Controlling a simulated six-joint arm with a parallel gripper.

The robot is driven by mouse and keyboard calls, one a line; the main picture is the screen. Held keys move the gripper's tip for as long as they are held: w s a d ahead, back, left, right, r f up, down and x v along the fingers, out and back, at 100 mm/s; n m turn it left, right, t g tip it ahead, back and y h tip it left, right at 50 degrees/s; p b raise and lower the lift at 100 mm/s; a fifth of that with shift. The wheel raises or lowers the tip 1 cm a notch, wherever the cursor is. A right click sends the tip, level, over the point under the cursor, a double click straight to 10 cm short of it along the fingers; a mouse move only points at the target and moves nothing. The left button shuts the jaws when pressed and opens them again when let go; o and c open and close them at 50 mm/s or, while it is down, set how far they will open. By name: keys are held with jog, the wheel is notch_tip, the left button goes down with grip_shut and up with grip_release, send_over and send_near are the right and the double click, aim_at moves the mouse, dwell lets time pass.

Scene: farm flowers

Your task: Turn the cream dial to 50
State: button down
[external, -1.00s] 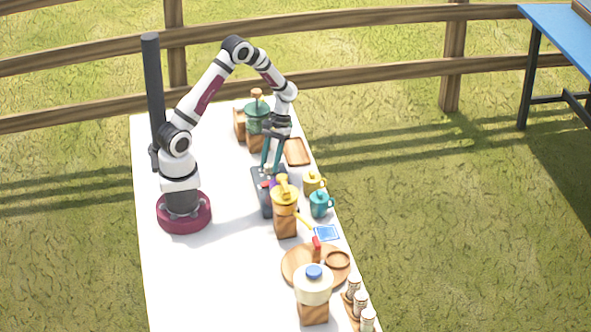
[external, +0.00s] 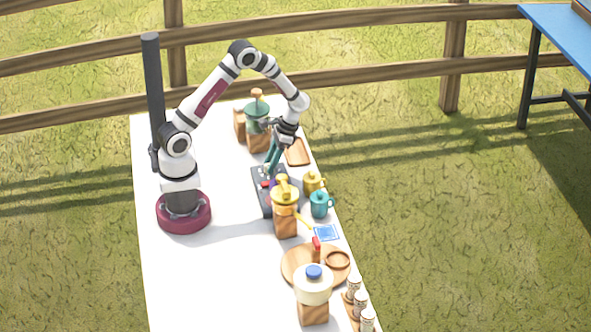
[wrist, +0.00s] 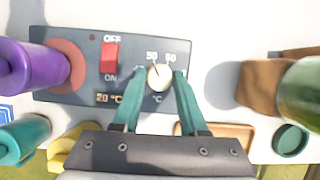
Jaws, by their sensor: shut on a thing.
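The cream dial (wrist: 160,77) sits on a dark grey control panel (wrist: 132,58). The numbers 50 and 60 show above the dial, and other marks are hidden by the fingers. A dark line on the dial's upper face points up and slightly left, toward 50. The panel's display (wrist: 109,98) reads 20 °C. My gripper (wrist: 160,80) is shut on the dial, one teal finger on each side. In the external view my gripper (external: 269,170) reaches down to the far end of the panel (external: 260,200), with its wrist tilted; the dial is hardly visible there.
A red switch (wrist: 110,57) between OFF and ON is left of the dial. A purple object (wrist: 25,68) stands at the panel's left end. A green-topped grinder (external: 257,118) stands behind.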

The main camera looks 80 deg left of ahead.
jog(key=shift+m, duration=0.6)
jog(key=shift+c, duration=2.2)
grip_release()
jog(key=v, duration=1.6)
jog(key=shift+d, duration=0.3)
jog(key=shift+f, duration=0.1)
